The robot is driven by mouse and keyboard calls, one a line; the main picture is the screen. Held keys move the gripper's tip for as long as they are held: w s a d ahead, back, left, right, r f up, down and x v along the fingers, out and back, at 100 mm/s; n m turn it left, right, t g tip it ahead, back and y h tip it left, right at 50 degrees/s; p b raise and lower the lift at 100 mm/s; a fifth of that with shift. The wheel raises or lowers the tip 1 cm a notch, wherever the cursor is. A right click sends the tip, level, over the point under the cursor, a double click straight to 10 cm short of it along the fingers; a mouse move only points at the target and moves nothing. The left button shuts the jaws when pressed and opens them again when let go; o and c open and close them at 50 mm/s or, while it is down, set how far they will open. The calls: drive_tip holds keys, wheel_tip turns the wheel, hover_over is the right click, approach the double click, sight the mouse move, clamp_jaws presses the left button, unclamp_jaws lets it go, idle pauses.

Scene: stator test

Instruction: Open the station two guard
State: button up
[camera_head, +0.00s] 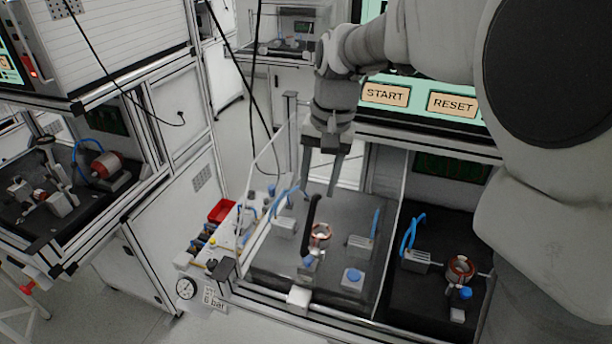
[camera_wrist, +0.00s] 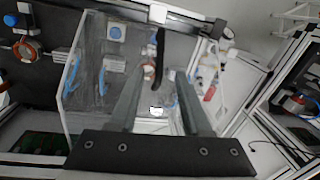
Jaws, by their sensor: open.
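The station guard (camera_head: 340,212) is a clear panel with pale edges over the middle station, and it looks closed. It also shows in the wrist view (camera_wrist: 92,48). A black curved handle (camera_head: 312,222) stands up from the guard near its middle; the wrist view shows the handle (camera_wrist: 158,58) too. My gripper (camera_head: 319,198) points down above the guard with its jaws apart and empty. In the wrist view the handle's end lies between the fingertips (camera_wrist: 158,72), with no clear contact. How far the fingertips are above the handle I cannot tell. No station number is readable.
Under the guard are a copper-wound stator (camera_head: 320,236) and a blue button block (camera_head: 352,279). A similar station with a stator (camera_head: 461,268) stands to the right. START (camera_head: 385,94) and RESET (camera_head: 453,103) panels are behind. A gauge (camera_head: 186,288) and red bin (camera_head: 221,211) are left.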

sight(310, 223)
drive_tip(key=f, duration=0.4)
drive_tip(key=a+f, duration=0.1)
drive_tip(key=f, duration=0.7)
drive_tip(key=shift+w+a+f, duration=0.15)
drive_tip(key=shift+a+f, duration=0.15)
drive_tip(key=shift+f, duration=0.05)
clamp_jaws()
idle(0.7)
